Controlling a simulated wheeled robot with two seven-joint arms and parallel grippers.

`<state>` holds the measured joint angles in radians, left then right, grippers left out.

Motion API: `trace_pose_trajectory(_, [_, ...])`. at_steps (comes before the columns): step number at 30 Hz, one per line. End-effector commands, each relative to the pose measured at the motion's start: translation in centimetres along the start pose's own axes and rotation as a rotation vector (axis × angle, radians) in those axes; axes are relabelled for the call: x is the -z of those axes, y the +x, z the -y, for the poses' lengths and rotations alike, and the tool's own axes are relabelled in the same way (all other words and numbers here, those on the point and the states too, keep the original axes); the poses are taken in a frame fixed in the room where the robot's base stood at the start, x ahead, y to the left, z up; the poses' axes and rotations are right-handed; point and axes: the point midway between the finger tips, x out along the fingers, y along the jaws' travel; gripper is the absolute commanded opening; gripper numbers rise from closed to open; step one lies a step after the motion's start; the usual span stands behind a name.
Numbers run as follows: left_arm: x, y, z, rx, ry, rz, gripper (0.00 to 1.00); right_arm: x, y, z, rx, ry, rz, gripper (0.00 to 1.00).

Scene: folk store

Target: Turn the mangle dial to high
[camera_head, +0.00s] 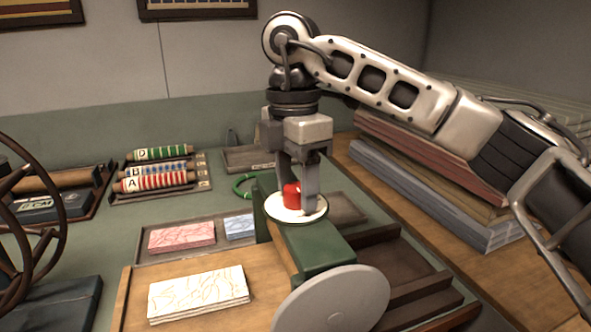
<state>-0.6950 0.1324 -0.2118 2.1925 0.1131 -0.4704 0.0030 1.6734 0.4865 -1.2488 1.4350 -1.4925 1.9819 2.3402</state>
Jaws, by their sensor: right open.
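The mangle dial shows as a red knob (291,196) on a round white plate (297,213), on top of the green mangle housing (318,250). My right gripper (297,200) comes down from above with its fingers around the red knob. Its jaws are open, and I cannot tell whether a finger touches the knob. The fingers and the small size hide the dial's pointer and marks. My left gripper is not in view.
A grey disc (333,300) stands at the mangle's front. Folded patterned cloths (198,292) lie on the wooden board. Lettered rolls (156,180) sit in a rack at left, near a dark spoked wheel (30,215). Stacked boards (430,190) stand at right.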

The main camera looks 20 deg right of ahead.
Motion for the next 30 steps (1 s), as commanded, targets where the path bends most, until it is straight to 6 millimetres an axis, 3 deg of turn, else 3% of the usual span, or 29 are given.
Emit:
trace_pose_trajectory(8, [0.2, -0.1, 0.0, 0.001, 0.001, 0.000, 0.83, 0.0, -1.5, -0.1, -0.003, 0.001, 0.001, 0.55])
trace_pose_trajectory(21, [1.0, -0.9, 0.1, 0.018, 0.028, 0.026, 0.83, 0.0, -11.9, 0.0, -0.005, 0.002, 0.002, 0.55])
trace_pose_trajectory(30, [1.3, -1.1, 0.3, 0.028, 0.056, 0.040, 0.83, 0.0, -15.7, 0.0, 0.000, 0.001, 0.000, 0.55])
